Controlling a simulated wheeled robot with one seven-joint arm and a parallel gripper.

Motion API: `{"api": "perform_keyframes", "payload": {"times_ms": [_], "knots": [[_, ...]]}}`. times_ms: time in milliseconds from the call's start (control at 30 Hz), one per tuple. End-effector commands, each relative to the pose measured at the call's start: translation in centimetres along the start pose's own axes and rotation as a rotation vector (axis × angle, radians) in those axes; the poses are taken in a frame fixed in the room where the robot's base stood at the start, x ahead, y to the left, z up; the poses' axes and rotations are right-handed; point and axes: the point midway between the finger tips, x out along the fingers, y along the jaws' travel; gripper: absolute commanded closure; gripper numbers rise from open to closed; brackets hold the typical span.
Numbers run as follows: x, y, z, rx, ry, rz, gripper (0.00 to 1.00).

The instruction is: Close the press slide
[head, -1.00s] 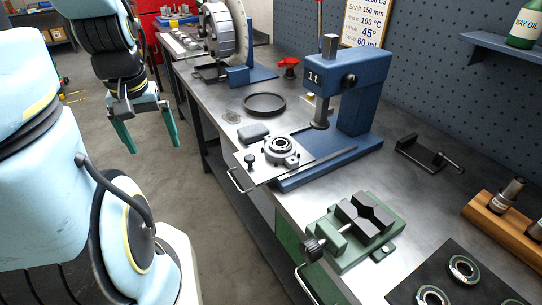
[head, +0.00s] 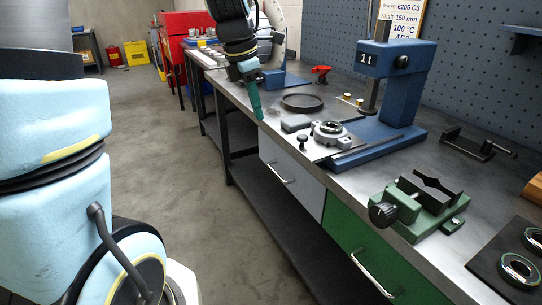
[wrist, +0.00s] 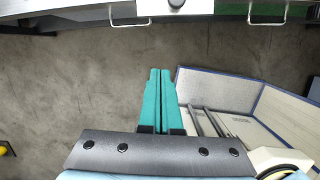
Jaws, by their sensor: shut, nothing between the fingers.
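The blue press (head: 400,70) stands on the bench with its ram pointing down. Its slide plate (head: 318,153) is drawn out to the front left of the ram, near the bench's front edge. A grey bearing housing (head: 330,131) sits on the plate, and a small black knob (head: 302,138) stands at its front corner. My gripper (head: 258,116) is at the bench's front edge, left of the slide and apart from it. In the wrist view my gripper (wrist: 160,72) has its teal fingers together, empty, pointing towards the bench front. The slide is not recognisable in the wrist view.
A green vise (head: 420,205) stands right of the press. Drawer handles (head: 282,172) stick out of the bench front. The floor (head: 190,150) before the bench is clear.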

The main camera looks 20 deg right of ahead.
Motion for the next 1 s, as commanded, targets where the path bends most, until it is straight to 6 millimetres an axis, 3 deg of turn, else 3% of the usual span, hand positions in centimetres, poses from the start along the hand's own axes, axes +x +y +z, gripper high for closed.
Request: {"api": "perform_keyframes", "payload": {"times_ms": [133, 333, 800, 1000], "knots": [[0.6, -0.3, 1.6, -0.11, -0.014, -0.013, 1.0], [1.9, -0.4, 1.8, -0.135, -0.013, -0.018, 1.0], [10.8, -0.5, 2.0, -0.133, -0.013, -0.019, 1.0], [11.0, -0.1, 4.9, -0.131, -0.015, -0.015, 1.0]]}}
